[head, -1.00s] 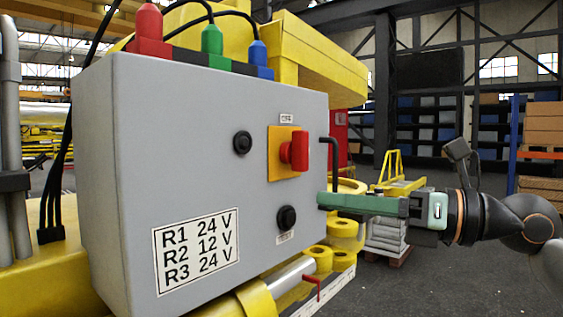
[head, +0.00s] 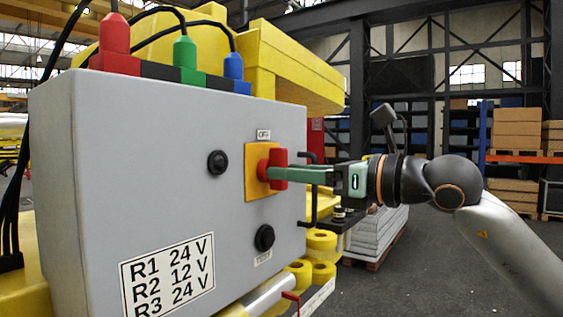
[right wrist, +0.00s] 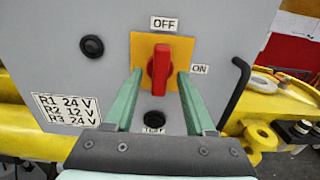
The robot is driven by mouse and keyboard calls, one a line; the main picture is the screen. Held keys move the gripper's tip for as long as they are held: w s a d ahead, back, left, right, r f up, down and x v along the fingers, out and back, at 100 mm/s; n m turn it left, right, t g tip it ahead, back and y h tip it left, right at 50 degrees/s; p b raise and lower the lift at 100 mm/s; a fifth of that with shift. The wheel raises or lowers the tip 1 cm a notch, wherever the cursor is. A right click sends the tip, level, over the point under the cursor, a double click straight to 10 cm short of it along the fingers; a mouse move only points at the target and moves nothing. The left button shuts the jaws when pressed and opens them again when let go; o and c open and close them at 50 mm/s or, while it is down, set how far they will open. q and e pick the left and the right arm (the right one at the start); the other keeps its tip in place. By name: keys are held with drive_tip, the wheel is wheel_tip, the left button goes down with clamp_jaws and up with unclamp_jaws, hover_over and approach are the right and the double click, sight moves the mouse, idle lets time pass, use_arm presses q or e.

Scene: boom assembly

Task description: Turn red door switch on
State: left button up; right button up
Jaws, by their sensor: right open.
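The red door switch (head: 275,168) is a red knob on a yellow-orange plate (head: 252,190) on the front of a grey box. In the right wrist view the red knob (right wrist: 160,70) stands upright, in line with the OFF label (right wrist: 164,24) above it; the ON label (right wrist: 200,69) is at its right. My right gripper (head: 285,174) reaches in from the right, its green fingers at the knob. In the wrist view the open fingers of the right gripper (right wrist: 157,82) lie on either side of the knob, with gaps visible. My left gripper is out of view.
The grey box (head: 130,150) has black round buttons (head: 218,162) and (head: 264,237) beside and below the switch. A black bent handle (right wrist: 236,90) sticks out at its right edge. Red, green and blue connectors (head: 184,62) with cables stand on top.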

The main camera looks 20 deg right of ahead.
drive_tip(key=shift+x, duration=1.25)
clamp_jaws()
